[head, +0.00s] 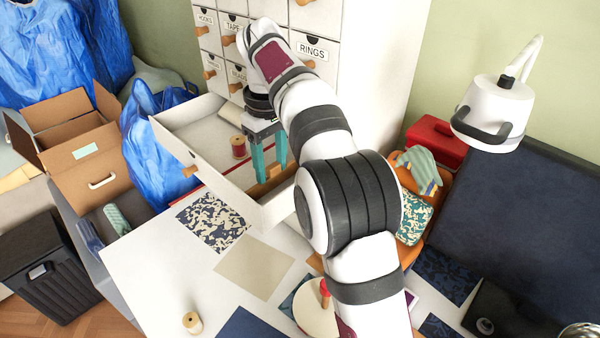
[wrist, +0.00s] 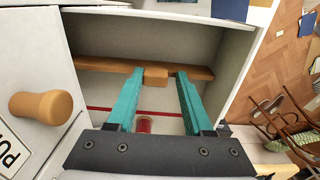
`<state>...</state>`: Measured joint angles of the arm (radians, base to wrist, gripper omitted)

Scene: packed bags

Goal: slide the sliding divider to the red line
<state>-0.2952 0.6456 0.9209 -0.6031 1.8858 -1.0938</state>
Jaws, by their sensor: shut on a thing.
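The wooden sliding divider (wrist: 105,65) spans the drawer (head: 222,182) crosswise in the wrist view. A small block-shaped tab (wrist: 156,78) sits at its middle. My gripper (wrist: 159,74) has its teal fingers on either side of this tab, shut on it. In the head view my gripper (head: 268,172) reaches down into the open drawer, and part of the divider (head: 262,189) shows by the fingertips. The red line (wrist: 100,108) runs across the drawer floor, parallel to the divider and apart from it, nearer my gripper's base in the wrist view. My fingers hide part of it.
A red thread spool (head: 238,147) stands inside the drawer, and it shows between my fingers in the wrist view (wrist: 144,125). The drawer walls stand close around my gripper. A cabinet of labelled drawers (head: 318,48) rises behind. A white lamp (head: 492,112) hangs at right.

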